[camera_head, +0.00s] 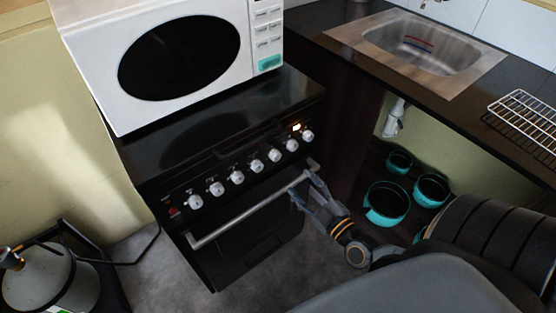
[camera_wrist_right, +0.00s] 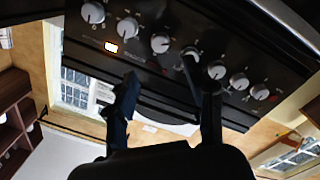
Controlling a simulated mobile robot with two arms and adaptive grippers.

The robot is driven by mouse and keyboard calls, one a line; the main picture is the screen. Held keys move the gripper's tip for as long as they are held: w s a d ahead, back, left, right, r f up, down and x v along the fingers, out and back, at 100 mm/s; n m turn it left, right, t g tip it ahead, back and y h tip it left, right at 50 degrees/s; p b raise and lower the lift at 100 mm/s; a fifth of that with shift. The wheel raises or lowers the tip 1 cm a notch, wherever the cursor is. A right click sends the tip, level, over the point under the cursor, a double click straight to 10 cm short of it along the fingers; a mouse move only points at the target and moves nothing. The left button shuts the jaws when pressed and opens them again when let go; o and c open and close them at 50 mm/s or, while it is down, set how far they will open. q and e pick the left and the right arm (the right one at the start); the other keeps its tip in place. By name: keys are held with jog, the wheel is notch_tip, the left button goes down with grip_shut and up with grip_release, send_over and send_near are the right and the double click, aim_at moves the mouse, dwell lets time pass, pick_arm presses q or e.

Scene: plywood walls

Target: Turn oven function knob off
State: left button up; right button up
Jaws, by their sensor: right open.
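The black oven (camera_head: 250,215) has a front panel with a row of several white knobs (camera_head: 257,166). Which one is the function knob cannot be read. My right gripper (camera_head: 305,182) is open and empty, near the right end of the oven's handle bar (camera_head: 250,212); contact cannot be told. In the right wrist view the panel appears flipped, with the lit light (camera_wrist_right: 111,47) at left. My open right gripper (camera_wrist_right: 168,90) has one finger overlapping the middle knobs (camera_wrist_right: 191,55). My left gripper is out of view.
A white microwave (camera_head: 90,60) stands on the oven top. A dark counter with a steel sink (camera_head: 430,45) and a wire rack (camera_head: 525,120) is at right. Teal pots (camera_head: 385,205) sit on a shelf below. A grey cylinder (camera_head: 50,280) stands at lower left.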

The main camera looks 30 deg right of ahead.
aim_at(278, 158)
jog(key=w, duration=1)
jog(key=shift+w+a+b, duration=0.1)
jog(key=shift+w+b, duration=0.2)
jog(key=shift+w, duration=0.05)
jog(key=shift+c, duration=0.2)
grip_shut()
